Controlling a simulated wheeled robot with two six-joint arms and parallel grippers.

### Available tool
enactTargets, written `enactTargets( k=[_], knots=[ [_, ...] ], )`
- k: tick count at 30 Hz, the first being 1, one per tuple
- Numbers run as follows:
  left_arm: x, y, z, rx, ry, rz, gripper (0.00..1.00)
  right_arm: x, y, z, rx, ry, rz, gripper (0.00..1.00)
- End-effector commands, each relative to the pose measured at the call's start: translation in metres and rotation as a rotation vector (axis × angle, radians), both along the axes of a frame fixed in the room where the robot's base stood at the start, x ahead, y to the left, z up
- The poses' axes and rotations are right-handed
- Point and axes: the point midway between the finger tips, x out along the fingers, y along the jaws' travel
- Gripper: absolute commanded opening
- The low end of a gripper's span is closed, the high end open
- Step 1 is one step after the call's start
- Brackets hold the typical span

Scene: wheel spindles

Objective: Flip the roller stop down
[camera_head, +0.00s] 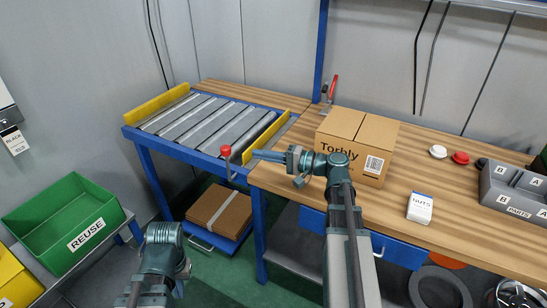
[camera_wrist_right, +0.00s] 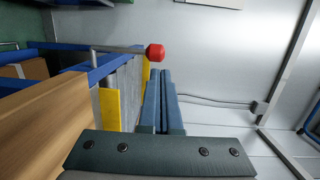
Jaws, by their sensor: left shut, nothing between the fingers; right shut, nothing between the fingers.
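The roller stop is a metal rod with a red knob (camera_head: 226,151), at the near right corner of the roller conveyor (camera_head: 200,118). The rod stands upright, knob at the top. The right wrist view shows the red knob (camera_wrist_right: 156,52) just beyond my fingertips, with a visible gap. My right gripper (camera_head: 256,155) is shut and empty, to the right of the knob, pointing left over the bench edge. Its two fingers (camera_wrist_right: 164,78) lie together in the wrist view. My left gripper (camera_head: 180,288) is low at the bottom left, empty; its fingers are hard to make out.
A cardboard box (camera_head: 345,155) stands on the wooden bench (camera_head: 290,185) behind my right arm. A red-handled clamp (camera_head: 329,92) is behind it. Flat cartons (camera_head: 218,210) lie under the conveyor. A green bin (camera_head: 62,222) stands at the left. The rollers are empty.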

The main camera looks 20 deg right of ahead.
Motion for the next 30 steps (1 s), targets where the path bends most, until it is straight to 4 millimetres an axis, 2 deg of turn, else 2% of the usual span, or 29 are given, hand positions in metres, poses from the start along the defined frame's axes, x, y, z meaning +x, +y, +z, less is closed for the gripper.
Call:
enactTargets(
  k=[1,6,12,30],
  knots=[
    [0.000,0.000,-0.001,0.000,0.000,0.000,0.00,0.008,0.009,-0.001,0.000,0.000,0.004,0.00],
    [0.000,0.000,-0.002,0.000,0.000,0.000,0.00,0.029,0.031,-0.003,0.000,0.000,0.003,0.00],
    [0.000,0.000,-0.003,0.000,0.000,0.000,0.00,0.044,0.047,-0.003,0.000,0.000,0.001,0.00],
    [0.000,0.000,-0.001,0.000,0.000,0.000,0.00,0.050,0.053,-0.002,-0.004,0.005,0.000,0.00]
  ],
)
